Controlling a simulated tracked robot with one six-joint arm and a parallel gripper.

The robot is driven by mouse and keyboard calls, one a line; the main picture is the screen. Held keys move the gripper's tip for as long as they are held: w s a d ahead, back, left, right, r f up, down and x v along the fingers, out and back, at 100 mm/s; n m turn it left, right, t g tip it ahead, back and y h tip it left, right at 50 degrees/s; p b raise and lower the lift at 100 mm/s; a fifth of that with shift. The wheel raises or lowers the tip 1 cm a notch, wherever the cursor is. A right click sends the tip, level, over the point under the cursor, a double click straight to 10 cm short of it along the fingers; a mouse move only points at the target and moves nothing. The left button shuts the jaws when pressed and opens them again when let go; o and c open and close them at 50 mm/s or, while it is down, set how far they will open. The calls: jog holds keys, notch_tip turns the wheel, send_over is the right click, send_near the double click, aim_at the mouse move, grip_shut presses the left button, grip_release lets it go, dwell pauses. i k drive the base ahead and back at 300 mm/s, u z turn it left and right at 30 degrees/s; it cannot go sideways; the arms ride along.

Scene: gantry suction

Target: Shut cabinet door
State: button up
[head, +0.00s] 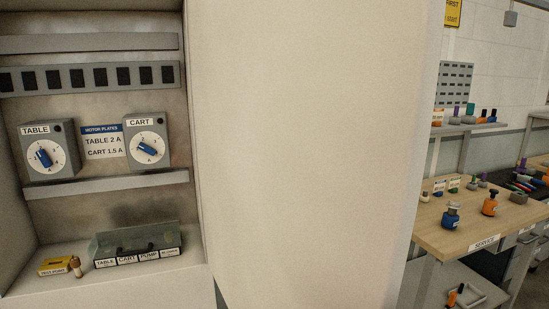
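The cabinet door (310,150) is a large plain cream panel. It fills the middle of the head view and stands open to the right of the cabinet (200,150). Its hinge side appears to be along the cabinet's right edge. No handle shows on the visible face. The cabinet interior on the left is exposed, with two grey dial boxes marked TABLE (45,150) and CART (147,145). My gripper is not in view.
On the cabinet floor are a yellow box (56,266), a small brass-coloured part (76,268) and a labelled tray (138,257). Right of the door stands a wooden workbench (450,235) with bottles, including an orange one (490,206), close behind the door's outer edge.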

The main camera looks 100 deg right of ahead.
aim_at(313, 118)
jog(key=z, duration=0.05)
jog(key=k, duration=2.55)
jog(key=z, duration=1)
jog(key=i, duration=1.05)
jog(key=u, duration=0.05)
